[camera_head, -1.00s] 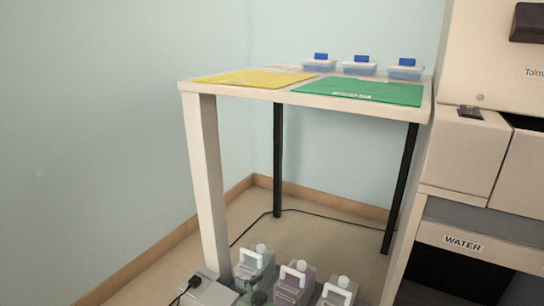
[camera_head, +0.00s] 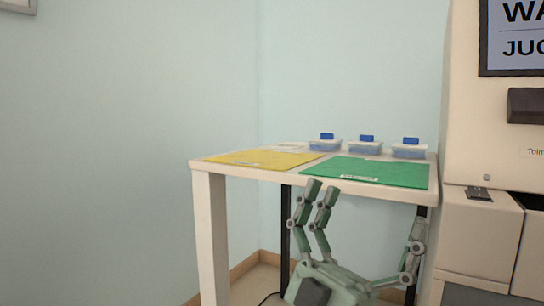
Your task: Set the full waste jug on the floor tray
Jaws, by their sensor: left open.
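My left gripper (camera_head: 362,231) is in front of the table's front edge, below the green mat, with its fingers pointing up and spread wide. It is open, with nothing between its fingers. No waste jug and no floor tray show in the head view now. The lower part of the scene is outside the picture. My right gripper is not in view.
A white table (camera_head: 209,240) bears a yellow mat (camera_head: 265,159), a green mat (camera_head: 370,172) and three lidded containers, one of them at the back right (camera_head: 409,150). A beige machine (camera_head: 480,235) with a screen (camera_head: 520,38) stands at the right.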

